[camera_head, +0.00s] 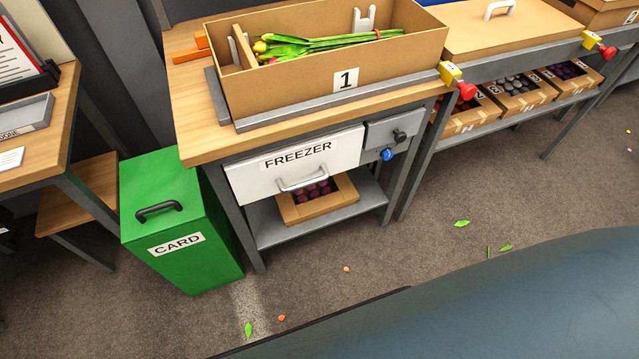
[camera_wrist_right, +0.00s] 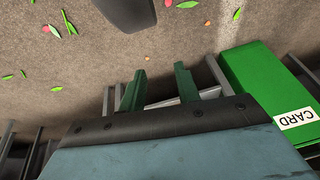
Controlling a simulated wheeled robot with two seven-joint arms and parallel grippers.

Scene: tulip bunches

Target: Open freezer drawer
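The white freezer drawer (camera_head: 255,183) is under the wooden table top, with a "FREEZER" label and a silver bar handle (camera_head: 303,184) low on its front. The drawer looks closed. A grey panel with a black knob and a blue knob (camera_head: 387,155) is to its right. In the right wrist view, my right gripper (camera_wrist_right: 160,84) has two green fingers spread apart, with nothing seen held between them. Neither gripper shows in the head view, and my left gripper is out of sight.
A green CARD bin (camera_head: 185,215) stands left of the freezer table. A cardboard box of purple round items (camera_head: 330,203) sits on the shelf below the drawer. Box 1 (camera_head: 300,90), holding tulips, is on top. The floor (camera_head: 370,270) in front is mostly clear, with scattered leaves.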

